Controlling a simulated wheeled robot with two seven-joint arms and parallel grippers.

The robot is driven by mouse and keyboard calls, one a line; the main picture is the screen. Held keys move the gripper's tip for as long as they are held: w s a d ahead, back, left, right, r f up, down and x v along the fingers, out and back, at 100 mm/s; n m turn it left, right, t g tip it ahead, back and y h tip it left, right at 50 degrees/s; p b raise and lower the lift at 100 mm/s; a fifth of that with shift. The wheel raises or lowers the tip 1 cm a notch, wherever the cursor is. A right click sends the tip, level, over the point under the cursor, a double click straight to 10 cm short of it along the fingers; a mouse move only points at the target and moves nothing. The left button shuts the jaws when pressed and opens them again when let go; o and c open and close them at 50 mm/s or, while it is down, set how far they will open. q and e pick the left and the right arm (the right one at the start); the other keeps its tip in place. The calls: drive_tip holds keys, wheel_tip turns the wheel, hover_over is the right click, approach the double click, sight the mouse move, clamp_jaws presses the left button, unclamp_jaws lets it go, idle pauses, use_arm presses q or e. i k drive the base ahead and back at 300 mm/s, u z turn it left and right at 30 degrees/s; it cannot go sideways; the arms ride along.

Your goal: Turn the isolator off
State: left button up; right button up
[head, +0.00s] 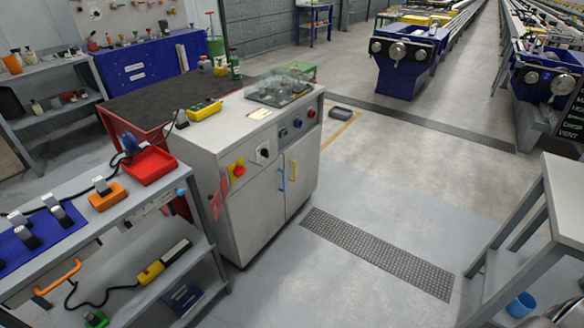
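A grey control cabinet (240,215) stands left of the middle in the head view. On the upper part of its front is a red rotary knob on a yellow plate (237,168), which looks like the isolator. Its exact handle position is too small to read. To its right is a black rotary switch on a pale plate (263,154). Further right are small blue and red controls (297,123). Neither of my grippers is in view, and nothing touches the cabinet front.
A grey shelf bench (140,215) with a red tray (150,166) stands close left of the cabinet. A yellow button box (204,110) lies on the cabinet top. The floor right of it is clear around a drain grate (380,252). A grey table (565,200) stands at right.

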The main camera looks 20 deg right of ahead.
sight(238, 170)
drive_tip(key=z, duration=0.05)
drive_tip(key=k, duration=0.35)
drive_tip(key=z, duration=0.95)
drive_tip(key=i, duration=0.7)
drive_tip(key=z, duration=0.25)
